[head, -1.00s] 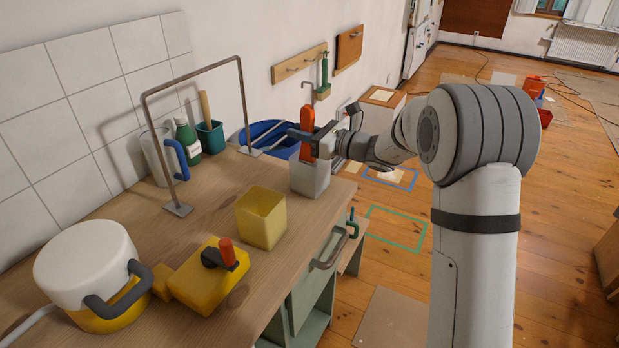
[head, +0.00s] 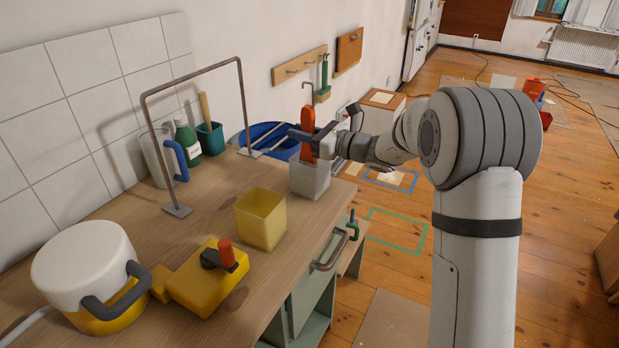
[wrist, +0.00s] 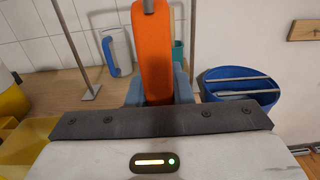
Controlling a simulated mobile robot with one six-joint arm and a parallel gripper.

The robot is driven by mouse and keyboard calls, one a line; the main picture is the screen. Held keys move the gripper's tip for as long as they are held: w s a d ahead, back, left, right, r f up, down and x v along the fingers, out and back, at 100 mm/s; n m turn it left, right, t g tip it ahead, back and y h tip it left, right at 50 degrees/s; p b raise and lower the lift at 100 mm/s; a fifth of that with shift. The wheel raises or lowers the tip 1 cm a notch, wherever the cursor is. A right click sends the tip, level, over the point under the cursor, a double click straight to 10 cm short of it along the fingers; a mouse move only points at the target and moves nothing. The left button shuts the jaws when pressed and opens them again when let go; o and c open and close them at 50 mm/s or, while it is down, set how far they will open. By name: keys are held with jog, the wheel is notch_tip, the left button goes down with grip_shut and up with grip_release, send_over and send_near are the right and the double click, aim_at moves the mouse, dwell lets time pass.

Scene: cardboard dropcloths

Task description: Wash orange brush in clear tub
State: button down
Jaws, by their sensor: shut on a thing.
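The orange brush (head: 307,132) stands upright, its hook end up, in the head view. My gripper (head: 305,138) is shut on its orange handle. In the wrist view the orange handle (wrist: 153,55) rises between my gripper's fingers (wrist: 160,92). The brush's lower end is down at the clear tub (head: 309,181), a whitish see-through box near the bench's far right edge. The tub hides the bristles, and I cannot tell how deep they are.
A yellow tub (head: 261,219) stands in front of the clear tub. A metal frame (head: 193,80) arches over the bench (head: 150,235). A yellow block with a red knob (head: 215,275) and a white-lidded pot (head: 90,275) stand nearer. A blue basin (head: 268,136) is behind.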

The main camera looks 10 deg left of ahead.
jog(key=w, duration=0.1)
jog(key=w+d, duration=0.1)
jog(key=shift+w+p, duration=0.3)
jog(key=shift+s+a+b, duration=0.25)
jog(key=shift+s+b, duration=0.1)
jog(key=shift+s, duration=0.3)
jog(key=shift+s+a+b, duration=0.25)
jog(key=shift+s+b, duration=0.1)
jog(key=shift+s, duration=0.25)
jog(key=shift+s+a, duration=0.1)
jog(key=shift+s, duration=0.2)
notch_tip(320, 180, up, 11)
jog(key=w+p, duration=0.1)
jog(key=p, duration=0.6)
jog(key=shift+w+d+p, duration=0.3)
jog(key=shift+d+p, duration=0.05)
jog(key=shift+p, duration=0.05)
jog(key=shift+r, duration=0.15)
